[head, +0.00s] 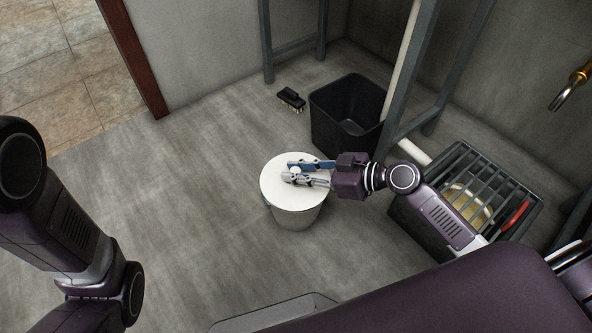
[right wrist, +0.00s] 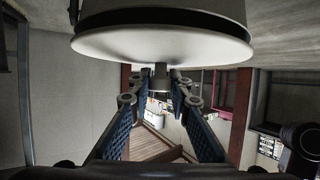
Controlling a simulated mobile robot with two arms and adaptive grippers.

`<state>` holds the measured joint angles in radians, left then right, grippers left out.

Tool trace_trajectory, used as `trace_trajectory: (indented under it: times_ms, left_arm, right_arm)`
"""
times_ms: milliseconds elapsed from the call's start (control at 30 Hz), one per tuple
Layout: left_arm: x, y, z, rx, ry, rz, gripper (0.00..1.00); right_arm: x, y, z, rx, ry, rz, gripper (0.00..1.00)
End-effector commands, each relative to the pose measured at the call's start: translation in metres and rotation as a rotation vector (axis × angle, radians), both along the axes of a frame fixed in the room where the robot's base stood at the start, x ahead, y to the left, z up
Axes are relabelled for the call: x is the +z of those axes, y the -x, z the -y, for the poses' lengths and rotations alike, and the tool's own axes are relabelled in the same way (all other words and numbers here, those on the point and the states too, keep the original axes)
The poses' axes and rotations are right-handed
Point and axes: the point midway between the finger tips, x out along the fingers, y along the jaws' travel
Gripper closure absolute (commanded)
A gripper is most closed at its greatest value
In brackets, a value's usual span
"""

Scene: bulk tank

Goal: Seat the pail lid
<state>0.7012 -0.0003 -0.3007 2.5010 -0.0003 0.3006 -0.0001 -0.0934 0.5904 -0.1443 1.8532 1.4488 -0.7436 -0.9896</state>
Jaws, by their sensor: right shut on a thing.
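The white round lid (head: 276,188) is over the mouth of the metal pail (head: 294,217), which stands on the floor. My right gripper (head: 292,174) reaches in from the right and is shut on the lid's knob. In the right wrist view the knob (right wrist: 161,78) is between the fingertips of my right gripper (right wrist: 160,90). The lid (right wrist: 160,44) and the pail wall (right wrist: 165,8) show there, upside down, with a dark band between them. I cannot tell whether that band is a gap or shadow. My left gripper is out of view; only its arm shows.
A black bin (head: 345,115) stands behind the pail, with a black brush (head: 291,98) beside it. A dark crate (head: 415,222) with bars on top stands at the right, near a grey metal frame (head: 412,70). The floor left of the pail is clear.

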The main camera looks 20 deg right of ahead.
Motion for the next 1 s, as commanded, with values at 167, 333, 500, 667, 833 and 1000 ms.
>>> trace_trajectory:
  times_ms: [167,333,500,667,833,1000]
  left_arm:
    - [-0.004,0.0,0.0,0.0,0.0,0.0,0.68]
    - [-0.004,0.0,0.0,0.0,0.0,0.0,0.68]
    - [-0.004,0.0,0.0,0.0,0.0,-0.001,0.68]
    - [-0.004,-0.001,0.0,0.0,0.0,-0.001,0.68]
    - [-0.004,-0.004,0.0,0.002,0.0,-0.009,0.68]
    - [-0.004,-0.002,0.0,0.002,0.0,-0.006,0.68]
  right_arm:
    - [-0.004,0.0,0.0,0.0,0.0,0.001,1.0]
    - [-0.003,0.0,0.0,0.0,0.0,0.001,1.0]
    - [-0.003,0.0,0.0,0.0,-0.001,0.001,0.66]
    - [-0.003,0.0,0.0,0.0,-0.001,0.001,0.62]
    - [-0.003,0.001,0.001,0.0,0.0,0.0,0.62]
    - [0.002,0.011,0.013,-0.001,0.002,-0.002,0.62]
